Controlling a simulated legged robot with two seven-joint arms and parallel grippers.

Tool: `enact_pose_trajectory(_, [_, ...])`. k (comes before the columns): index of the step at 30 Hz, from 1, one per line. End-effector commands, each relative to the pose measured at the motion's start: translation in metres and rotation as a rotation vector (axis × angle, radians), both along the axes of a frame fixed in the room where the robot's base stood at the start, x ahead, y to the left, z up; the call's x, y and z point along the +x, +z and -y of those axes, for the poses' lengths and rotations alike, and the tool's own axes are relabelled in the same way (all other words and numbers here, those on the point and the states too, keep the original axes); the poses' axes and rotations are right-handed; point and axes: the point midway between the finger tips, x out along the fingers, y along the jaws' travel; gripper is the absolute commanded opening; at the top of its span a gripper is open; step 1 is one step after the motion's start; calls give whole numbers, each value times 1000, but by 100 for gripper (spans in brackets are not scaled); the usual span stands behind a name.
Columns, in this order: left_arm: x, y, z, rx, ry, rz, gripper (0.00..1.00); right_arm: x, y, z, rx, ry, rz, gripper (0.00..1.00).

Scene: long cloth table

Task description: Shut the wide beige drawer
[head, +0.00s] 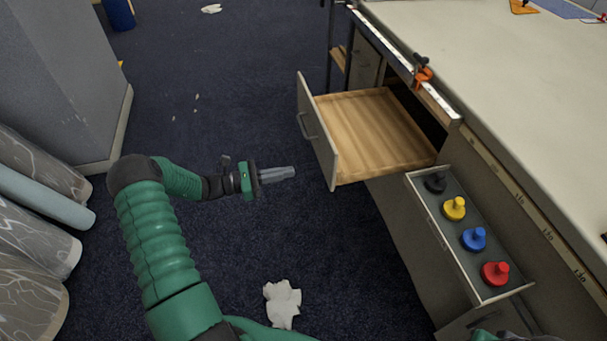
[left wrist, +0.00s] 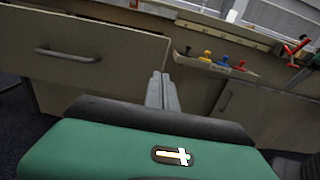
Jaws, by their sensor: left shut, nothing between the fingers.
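The wide beige drawer (head: 375,133) is pulled far out from under the long table. Its inside is bare light wood and looks empty. Its beige front with a grey bar handle (head: 308,127) faces left in the head view. In the left wrist view the drawer front (left wrist: 95,55) is at the upper left, with its handle (left wrist: 68,54). My left gripper (head: 294,172) is shut and empty, to the left of the drawer front and apart from it. Its closed fingers (left wrist: 163,78) point forward in the left wrist view, right of the drawer front. My right gripper cannot be made out.
A narrow open tray drawer (head: 456,268) holds black, yellow, blue and red knobbed pieces, to the right of the wide drawer. An orange clamp (head: 422,72) sits on the table edge. Crumpled paper (head: 282,304) lies on the floor. Rolls (head: 40,245) stand at the left. Carpet around my gripper is clear.

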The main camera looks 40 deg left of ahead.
Motion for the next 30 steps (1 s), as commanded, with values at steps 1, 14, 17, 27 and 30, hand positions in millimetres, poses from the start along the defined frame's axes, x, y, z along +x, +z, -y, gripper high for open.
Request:
enact_pose_trajectory(1, [8,-3,7,-1,-5,0,0,0,-4,0,0,0,0,0])
enact_pose_trajectory(14, [75,-5,64,0,-6,-1,0,0,-26,0,0,0,-1,0])
enact_pose_trajectory(17, [84,-4,72,2,-4,-2,0,0,-29,0,0,0,-1,0])
enact_pose_trajectory(27, [89,-3,74,-1,-2,-2,0,0,-29,0,0,0,-1,0])
enact_pose_trajectory(30, [89,-3,74,-1,-3,-2,0,0,-29,0,0,0,-1,0])
